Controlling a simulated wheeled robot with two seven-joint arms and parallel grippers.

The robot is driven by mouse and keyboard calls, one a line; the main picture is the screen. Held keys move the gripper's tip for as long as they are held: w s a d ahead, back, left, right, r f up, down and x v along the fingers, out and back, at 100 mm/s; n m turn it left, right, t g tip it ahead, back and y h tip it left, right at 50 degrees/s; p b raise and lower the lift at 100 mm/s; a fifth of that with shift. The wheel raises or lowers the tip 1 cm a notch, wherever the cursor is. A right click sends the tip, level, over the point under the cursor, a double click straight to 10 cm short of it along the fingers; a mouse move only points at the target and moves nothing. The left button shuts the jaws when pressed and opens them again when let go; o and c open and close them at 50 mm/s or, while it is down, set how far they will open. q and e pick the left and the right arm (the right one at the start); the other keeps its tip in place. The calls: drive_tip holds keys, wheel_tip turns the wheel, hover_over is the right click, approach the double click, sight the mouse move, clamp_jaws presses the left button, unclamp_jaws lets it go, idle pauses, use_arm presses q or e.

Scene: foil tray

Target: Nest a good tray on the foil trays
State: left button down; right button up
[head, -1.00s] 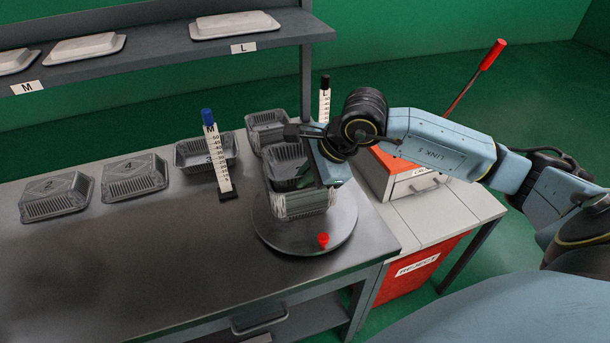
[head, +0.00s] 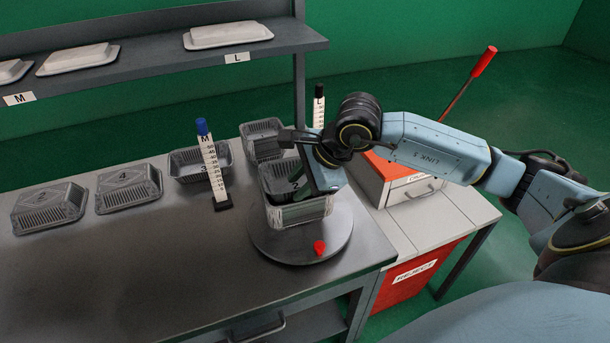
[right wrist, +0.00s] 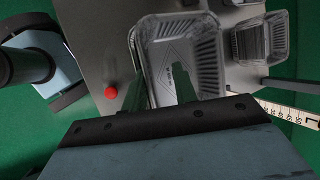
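A dark foil tray marked 2 (head: 275,180) sits upright in or on top of the shiny foil tray stack (head: 300,212) on a round turntable (head: 345,228). How deep it sits is hard to tell. My right gripper (head: 302,190) is over its right side. In the right wrist view the two fingertips (right wrist: 162,92) stand apart, one by the tray's rim and one over its inside; the tray (right wrist: 205,50) fills the space beyond them. My left gripper is not in view.
Upside-down trays (head: 48,208) and (head: 128,188) lie at left. An upright tray (head: 190,165) stands behind the blue-topped gauge (head: 212,170), and another tray (head: 262,135) stands behind the stack. A red knob (head: 320,247) is on the turntable's front. The front left bench is clear.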

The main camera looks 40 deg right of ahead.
drive_tip(key=v, duration=1.3)
drive_tip(key=shift+r, duration=0.15)
drive_tip(key=shift+s, duration=0.15)
